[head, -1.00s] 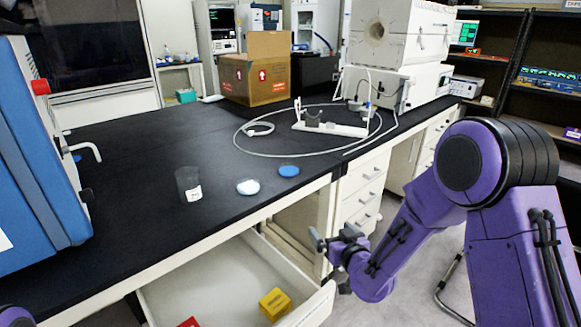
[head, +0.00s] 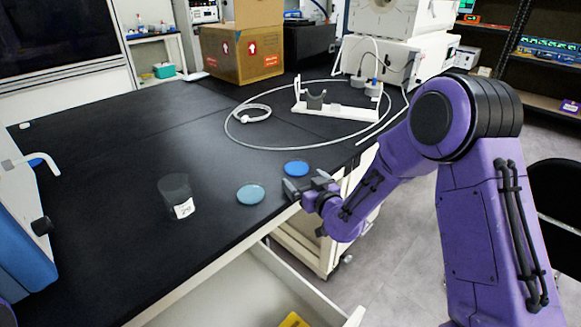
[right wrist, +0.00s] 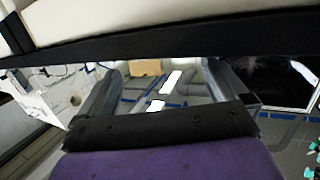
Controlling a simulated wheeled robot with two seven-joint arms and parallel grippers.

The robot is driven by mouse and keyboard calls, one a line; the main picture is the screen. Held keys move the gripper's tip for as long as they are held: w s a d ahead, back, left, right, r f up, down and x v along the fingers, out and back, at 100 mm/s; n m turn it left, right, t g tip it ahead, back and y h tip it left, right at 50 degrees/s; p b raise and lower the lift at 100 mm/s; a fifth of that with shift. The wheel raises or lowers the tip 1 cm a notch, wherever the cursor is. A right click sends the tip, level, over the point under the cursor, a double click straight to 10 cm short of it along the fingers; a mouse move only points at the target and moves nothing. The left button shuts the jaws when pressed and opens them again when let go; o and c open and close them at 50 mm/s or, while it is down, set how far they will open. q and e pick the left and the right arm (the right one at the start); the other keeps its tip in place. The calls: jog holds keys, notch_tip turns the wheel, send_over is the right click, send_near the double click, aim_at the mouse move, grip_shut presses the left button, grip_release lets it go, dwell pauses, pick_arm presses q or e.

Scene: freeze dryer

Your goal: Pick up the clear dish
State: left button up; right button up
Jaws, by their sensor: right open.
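The clear dish (head: 251,194), round and pale blue-white, lies flat on the black bench near its front edge in the head view. A solid blue dish (head: 296,168) lies a little behind it and to the right. My right gripper (head: 288,190) is open and empty at the bench edge, just right of the clear dish and in front of the blue one, apart from the clear dish. The right wrist view shows its two fingers (right wrist: 172,85) spread with nothing between them; neither dish shows there. My left gripper is not in view.
A dark beaker (head: 176,196) with a white label stands left of the clear dish. A white stand (head: 335,103) and looped tubing lie behind. An open drawer (head: 245,297) juts out below the bench. A cardboard box (head: 242,52) stands at the back.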

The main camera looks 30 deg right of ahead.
aim_at(306, 181)
jog(key=w+d, duration=0.2)
jog(key=shift+w+f+h, duration=0.1)
jog(key=shift+w+h, duration=0.2)
jog(key=shift+w, duration=0.1)
jog(key=w+p, duration=0.1)
jog(key=w, duration=0.3)
jog(key=shift+w+f, duration=0.2)
jog(key=c, duration=0.9)
